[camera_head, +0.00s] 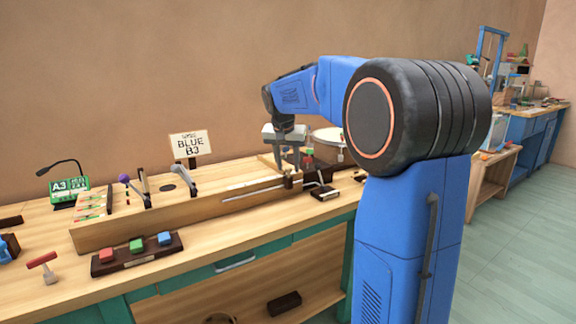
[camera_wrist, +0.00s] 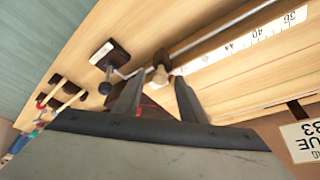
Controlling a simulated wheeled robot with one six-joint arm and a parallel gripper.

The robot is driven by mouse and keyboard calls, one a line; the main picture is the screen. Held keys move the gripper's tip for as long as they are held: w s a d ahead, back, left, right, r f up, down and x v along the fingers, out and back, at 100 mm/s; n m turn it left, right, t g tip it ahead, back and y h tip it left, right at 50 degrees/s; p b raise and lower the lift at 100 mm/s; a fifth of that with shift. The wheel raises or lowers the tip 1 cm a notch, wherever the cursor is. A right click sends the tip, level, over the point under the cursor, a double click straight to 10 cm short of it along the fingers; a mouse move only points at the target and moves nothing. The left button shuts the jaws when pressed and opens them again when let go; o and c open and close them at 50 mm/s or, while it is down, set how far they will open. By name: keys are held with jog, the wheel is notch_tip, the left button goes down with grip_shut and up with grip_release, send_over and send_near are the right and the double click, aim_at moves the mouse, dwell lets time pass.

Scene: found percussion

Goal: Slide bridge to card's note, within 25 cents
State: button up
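The card (camera_head: 190,145) stands behind the instrument and reads "BLUE B3". The long wooden string box (camera_head: 200,205) lies along the bench with a pale scale strip, which shows numbers 36 to 44 in the wrist view (camera_wrist: 245,40). A small bridge with a wooden knob (camera_wrist: 160,74) sits at the strip's end; in the head view a dark bridge block (camera_head: 291,180) shows near the box's right end. My gripper (camera_head: 291,160) is above that end. In the wrist view its two fingers (camera_wrist: 157,92) are apart, with the knob showing between and beyond their tips; contact is unclear.
A green display (camera_head: 68,190) reads "A3"; its smaller text is unreadable. A dark block with red, green and blue buttons (camera_head: 137,259) sits in front of the box. A red-handled tool (camera_head: 42,262) lies left. A dark block with a knob (camera_head: 323,193) stands right of the box.

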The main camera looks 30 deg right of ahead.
jog(key=shift+f, duration=0.15)
grip_shut()
jog(key=shift+a, duration=2.95)
grip_release()
jog(key=v, duration=1.7)
jog(key=shift+s, duration=0.2)
jog(key=shift+a, duration=0.1)
